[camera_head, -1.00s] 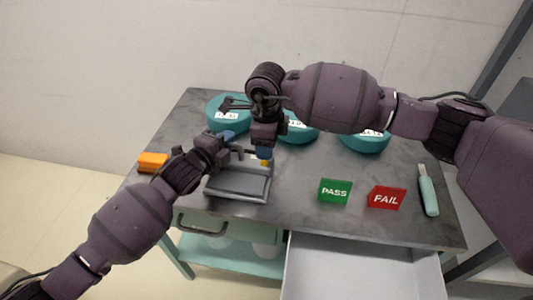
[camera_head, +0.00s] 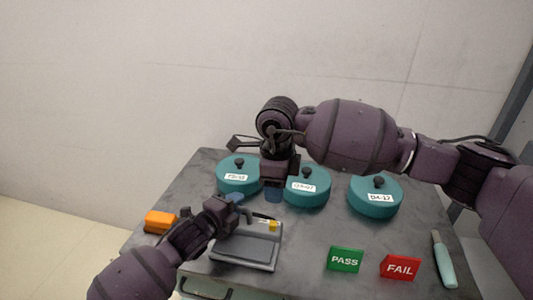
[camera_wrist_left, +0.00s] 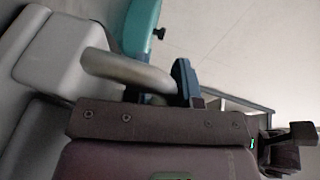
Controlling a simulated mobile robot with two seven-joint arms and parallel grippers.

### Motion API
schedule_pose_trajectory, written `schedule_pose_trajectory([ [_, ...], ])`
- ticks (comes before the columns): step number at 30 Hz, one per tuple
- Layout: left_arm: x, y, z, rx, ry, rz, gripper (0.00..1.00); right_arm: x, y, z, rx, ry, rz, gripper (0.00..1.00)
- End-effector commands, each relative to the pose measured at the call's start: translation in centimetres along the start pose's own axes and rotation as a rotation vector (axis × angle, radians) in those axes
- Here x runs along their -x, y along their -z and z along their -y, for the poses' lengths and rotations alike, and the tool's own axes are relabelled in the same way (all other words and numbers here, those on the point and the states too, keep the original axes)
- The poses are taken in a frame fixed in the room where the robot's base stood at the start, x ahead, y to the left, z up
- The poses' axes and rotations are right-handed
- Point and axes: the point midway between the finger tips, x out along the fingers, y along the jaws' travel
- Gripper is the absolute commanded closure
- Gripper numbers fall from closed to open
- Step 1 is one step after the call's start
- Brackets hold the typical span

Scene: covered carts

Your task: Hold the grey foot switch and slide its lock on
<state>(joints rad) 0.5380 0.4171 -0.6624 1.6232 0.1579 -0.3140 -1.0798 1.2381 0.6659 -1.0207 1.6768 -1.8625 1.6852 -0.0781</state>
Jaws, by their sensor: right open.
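The grey foot switch (camera_head: 246,262) lies on the cart top, left of the middle. A small yellow piece (camera_head: 272,225), perhaps its lock, shows at its far right corner. My left gripper (camera_head: 236,201) is at the switch's far left edge; whether its jaws are closed on it is hidden. The left wrist view shows the switch's grey body (camera_wrist_left: 55,50), a curved bar (camera_wrist_left: 128,70) and one blue fingertip (camera_wrist_left: 184,80) close to the bar's end. My right gripper (camera_head: 272,194) is open and empty, pointing down beyond the yellow piece and apart from it.
Teal lidded tins (camera_head: 238,177), (camera_head: 307,190), (camera_head: 376,200) stand along the back. A green PASS sign (camera_head: 345,260) and red FAIL sign (camera_head: 400,267) stand to the right, with a pale teal tool (camera_head: 444,262) beyond. An orange block (camera_head: 160,222) lies at the left edge.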

Motion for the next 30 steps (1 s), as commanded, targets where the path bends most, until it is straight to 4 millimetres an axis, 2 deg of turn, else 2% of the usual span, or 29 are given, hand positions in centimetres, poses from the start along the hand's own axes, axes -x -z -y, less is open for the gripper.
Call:
schedule_pose_trajectory([
  [1,0.0,0.0,0.0,0.000,0.000,0.000,0.67,0.0,0.0,0.0,0.000,0.000,0.000,0.53],
  [3,0.0,0.0,0.0,0.000,0.000,0.000,0.56,0.0,0.0,0.0,0.000,0.000,0.000,0.53],
  [4,0.0,0.0,0.0,0.000,0.000,0.000,0.54,0.0,0.0,0.0,0.000,0.000,0.000,0.53],
  [12,0.1,-0.1,0.1,-0.001,0.001,0.001,0.54,0.0,0.0,0.0,0.000,0.000,0.000,0.53],
  [16,0.8,-0.1,0.0,0.000,0.001,0.001,0.54,0.0,0.0,0.0,0.000,0.000,0.000,0.53],
  [20,2.4,-0.1,0.0,0.000,0.001,0.000,0.54,0.0,0.0,0.0,0.000,0.000,0.000,0.53],
  [30,8.6,-0.1,0.0,-0.001,0.000,0.001,0.54,0.0,0.0,0.0,0.000,0.000,0.000,0.53],
])
